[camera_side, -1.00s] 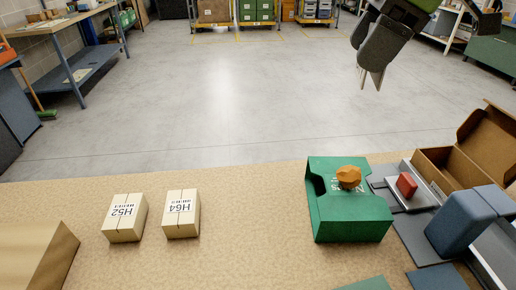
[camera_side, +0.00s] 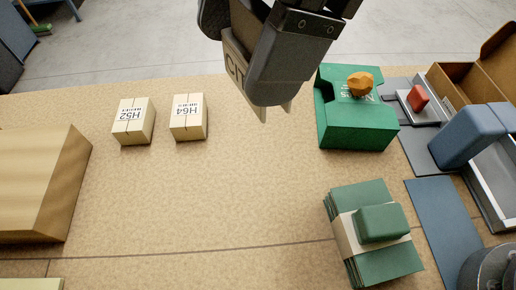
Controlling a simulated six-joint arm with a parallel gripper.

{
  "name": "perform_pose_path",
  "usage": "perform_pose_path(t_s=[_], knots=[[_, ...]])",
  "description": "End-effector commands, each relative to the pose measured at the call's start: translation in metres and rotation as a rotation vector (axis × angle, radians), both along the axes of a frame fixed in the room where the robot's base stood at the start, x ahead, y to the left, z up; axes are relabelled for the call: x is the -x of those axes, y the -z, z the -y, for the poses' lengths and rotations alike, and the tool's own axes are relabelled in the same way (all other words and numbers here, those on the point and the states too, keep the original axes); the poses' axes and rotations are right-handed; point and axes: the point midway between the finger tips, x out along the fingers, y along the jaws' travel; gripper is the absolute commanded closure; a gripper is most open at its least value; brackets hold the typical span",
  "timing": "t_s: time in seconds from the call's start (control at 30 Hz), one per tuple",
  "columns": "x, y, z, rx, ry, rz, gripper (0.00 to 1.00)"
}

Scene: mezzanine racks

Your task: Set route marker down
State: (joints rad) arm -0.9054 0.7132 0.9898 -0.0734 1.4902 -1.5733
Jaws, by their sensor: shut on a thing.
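My gripper (camera_side: 270,101) hangs from the top middle of the side view, pointing down above the tan work surface (camera_side: 215,205). The tips appear in the gap between the block marked H64 (camera_side: 188,125) and the green box (camera_side: 357,130). Their height above the surface is unclear. The block marked H52 (camera_side: 133,127) stands left of H64.
An orange faceted lump (camera_side: 360,84) sits on the green box. A banded green stack (camera_side: 385,262) with a green block (camera_side: 382,223) on it lies at front right. A wooden block (camera_side: 35,185) stands at left. A blue block (camera_side: 468,137) is at right. The middle surface is clear.

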Motion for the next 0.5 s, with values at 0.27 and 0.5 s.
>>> perform_pose_path(t_s=[0.27,0.5], knots=[[0.001,0.089,0.002,0.013,0.003,-0.010,0.49],[0.000,0.144,0.001,0.005,0.004,-0.005,0.49]])
